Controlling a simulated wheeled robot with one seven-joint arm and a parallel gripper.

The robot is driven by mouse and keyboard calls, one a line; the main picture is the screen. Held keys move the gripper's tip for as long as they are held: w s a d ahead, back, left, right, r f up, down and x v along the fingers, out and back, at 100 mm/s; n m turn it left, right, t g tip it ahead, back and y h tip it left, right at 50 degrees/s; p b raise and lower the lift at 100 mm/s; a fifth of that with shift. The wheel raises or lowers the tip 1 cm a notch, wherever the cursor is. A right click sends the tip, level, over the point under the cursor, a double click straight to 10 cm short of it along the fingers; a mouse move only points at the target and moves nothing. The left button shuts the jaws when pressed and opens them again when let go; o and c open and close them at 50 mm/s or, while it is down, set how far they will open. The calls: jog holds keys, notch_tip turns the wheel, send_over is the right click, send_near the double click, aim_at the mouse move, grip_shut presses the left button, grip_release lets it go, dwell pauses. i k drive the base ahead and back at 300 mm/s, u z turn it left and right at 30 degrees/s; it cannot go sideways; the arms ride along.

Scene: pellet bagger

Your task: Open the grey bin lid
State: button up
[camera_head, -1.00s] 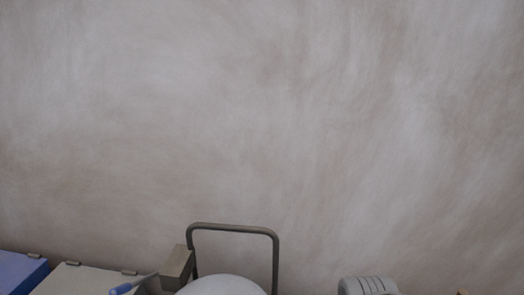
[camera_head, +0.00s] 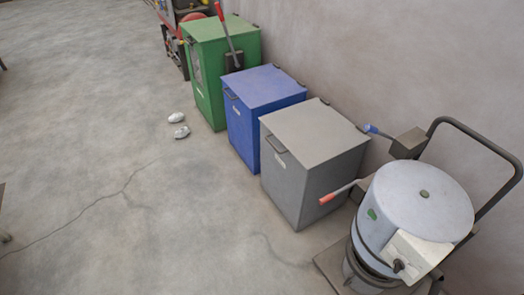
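The grey bin (camera_head: 307,186) stands against the wall, between the blue bin and a drum-shaped machine. Its flat grey lid (camera_head: 314,134) lies level on top and looks shut. A dark handle (camera_head: 276,146) is on its left, front-facing side, near the top, above a small label. Hinge pieces show at the lid's wall-side edge. My gripper is not in view.
A blue bin (camera_head: 243,128) and a green bin (camera_head: 206,96) stand beyond it in a row. The drum-shaped machine (camera_head: 417,203), with a red-tipped lever (camera_head: 340,192), stands close at the right. Two small pale objects (camera_head: 181,132) lie on otherwise clear floor at the left.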

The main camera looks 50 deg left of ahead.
aim_at(312, 132)
jog(key=z, duration=0.1)
jog(key=k, duration=0.5)
jog(key=u, duration=1.35)
jog(key=i, duration=0.8)
jog(key=u, duration=1.4)
jog(key=i, duration=0.85)
jog(key=u, duration=0.1)
